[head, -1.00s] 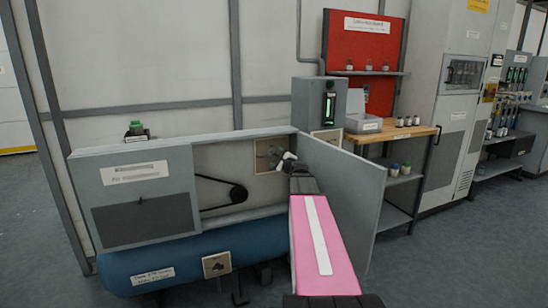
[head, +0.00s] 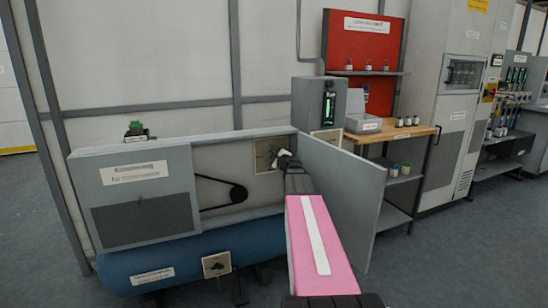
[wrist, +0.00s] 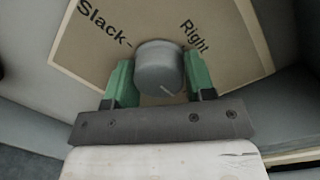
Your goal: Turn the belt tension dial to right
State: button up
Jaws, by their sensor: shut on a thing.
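The belt tension dial (wrist: 160,68) is a round grey knob on a tan plate (wrist: 95,60) in the wrist view. The plate carries the words "Slack-" and "Right" above the knob. A short light line on the knob's face points toward its lower right. The green fingers of my gripper (wrist: 160,85) are on either side of the knob and shut on it. In the head view the plate (head: 265,150) is inside the open compressor cabinet, and my gripper (head: 284,160) covers its right part, hiding the knob.
The open cabinet door (head: 345,190) stands just right of my arm. A black belt and pulley (head: 237,193) lie left of the plate. A blue tank (head: 190,262) is below. A wooden workbench (head: 395,133) stands behind at the right.

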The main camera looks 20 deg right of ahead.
jog(key=shift+n, duration=0.4)
jog(key=n, duration=0.3)
jog(key=shift+n, duration=0.3)
jog(key=n, duration=0.4)
jog(key=shift+a+g+h, duration=0.1)
jog(key=shift+g+h, duration=0.2)
jog(key=shift+h, duration=0.1)
jog(key=n, duration=0.4)
jog(key=shift+h, duration=0.3)
jog(key=n, duration=0.4)
jog(key=shift+h, duration=0.3)
jog(key=o, duration=0.9)
